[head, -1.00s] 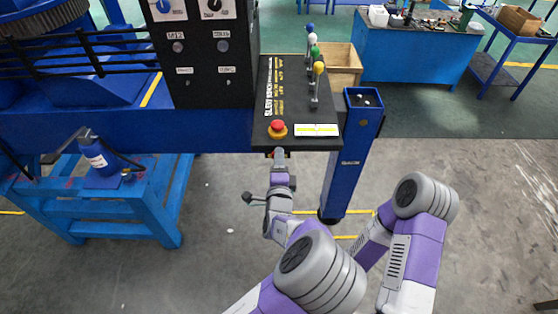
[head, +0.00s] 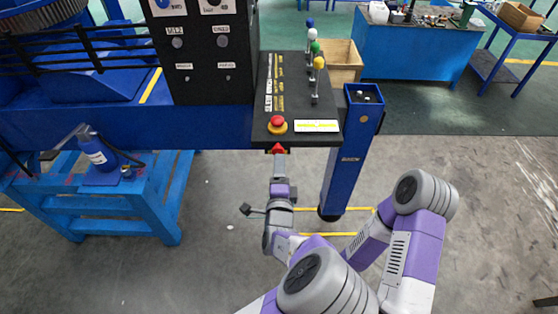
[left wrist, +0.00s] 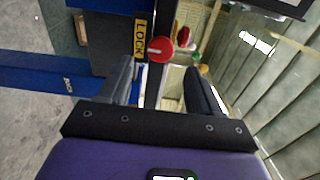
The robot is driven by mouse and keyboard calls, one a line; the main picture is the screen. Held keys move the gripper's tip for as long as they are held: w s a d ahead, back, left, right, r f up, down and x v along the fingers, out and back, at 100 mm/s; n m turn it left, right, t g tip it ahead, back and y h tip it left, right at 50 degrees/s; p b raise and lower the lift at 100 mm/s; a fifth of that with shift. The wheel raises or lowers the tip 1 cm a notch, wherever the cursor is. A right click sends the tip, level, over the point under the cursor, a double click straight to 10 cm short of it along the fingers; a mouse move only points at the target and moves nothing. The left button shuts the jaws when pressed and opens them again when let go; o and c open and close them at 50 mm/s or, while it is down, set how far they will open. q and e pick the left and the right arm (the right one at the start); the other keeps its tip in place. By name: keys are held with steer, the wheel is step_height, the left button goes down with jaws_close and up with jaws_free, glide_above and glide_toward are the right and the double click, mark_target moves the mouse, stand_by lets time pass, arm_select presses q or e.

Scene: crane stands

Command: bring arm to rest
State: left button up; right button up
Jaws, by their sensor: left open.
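My left gripper (head: 279,158) is just below the front edge of the black control panel (head: 290,65) in the head view. A red knob (head: 278,148) at that edge shows just beyond its tips. In the left wrist view the two dark fingers of the gripper (left wrist: 162,85) stand wide apart with nothing between them. The red knob (left wrist: 160,49) lies ahead of them, beside a yellow "LOCK" label (left wrist: 140,38). My right gripper is not in view.
A red button (head: 277,125) and several coloured levers (head: 317,75) stand on the panel. A blue post (head: 350,155) is close to the right of my arm. Open floor lies between.

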arm_select(q)
steer(key=s, duration=0.2)
steer(key=shift+s, duration=0.35)
steer(key=s+a+f+n+g+y+b, duration=0.1)
steer(key=s+a+f+n+g, duration=0.2)
steer(key=f, duration=0.6)
steer(key=a+f+n+g+b, duration=0.1)
steer(key=a+f+n+g, duration=0.25)
steer(key=f, duration=0.45)
steer(key=s+a+f+n+g+y+b, duration=0.1)
steer(key=s+a+f+n+g+b, duration=0.2)
steer(key=f, duration=0.6)
steer(key=s+f+n+g+h+b, duration=0.3)
steer(key=s+f+n+g+h, duration=0.3)
steer(key=s+f+n, duration=0.5)
steer(key=shift+s+a+f+g, duration=0.25)
steer(key=shift+s+f+g, duration=0.75)
steer(key=shift+s, duration=0.8)
steer(key=shift+c, duration=0.3)
